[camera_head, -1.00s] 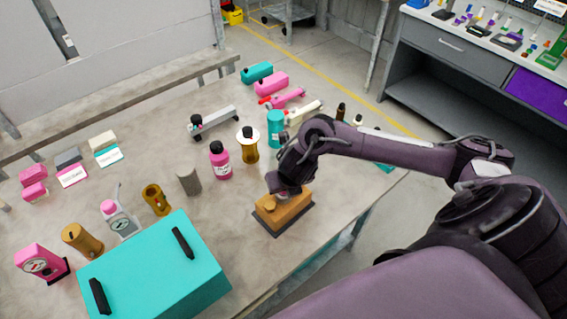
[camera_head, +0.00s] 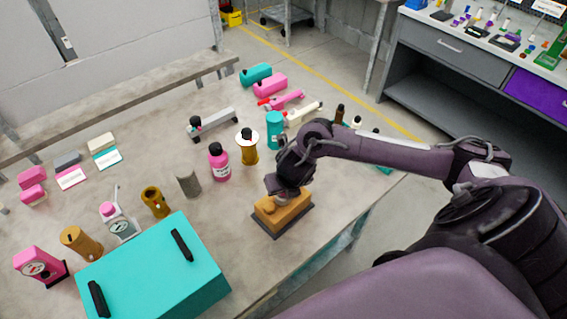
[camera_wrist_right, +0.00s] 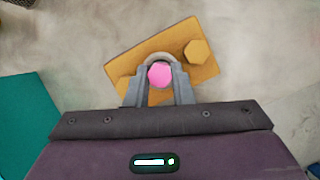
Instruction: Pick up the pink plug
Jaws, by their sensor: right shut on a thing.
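The pink plug (camera_wrist_right: 160,75) shows in the right wrist view as a hexagonal head between the fingers of my right gripper (camera_wrist_right: 158,88). The fingers are shut on it. Below it is an orange-yellow block (camera_wrist_right: 121,66) with another hexagonal yellow plug (camera_wrist_right: 197,51) at its right end. In the head view my right gripper (camera_head: 285,191) is over the yellow block (camera_head: 282,212), which rests on a dark base on the table. The pink plug is hidden there by the gripper. I cannot tell whether the plug is clear of the block. My left gripper is not in view.
A large teal box (camera_head: 150,275) with black handles stands at the front left. The table's front edge is close to the block.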

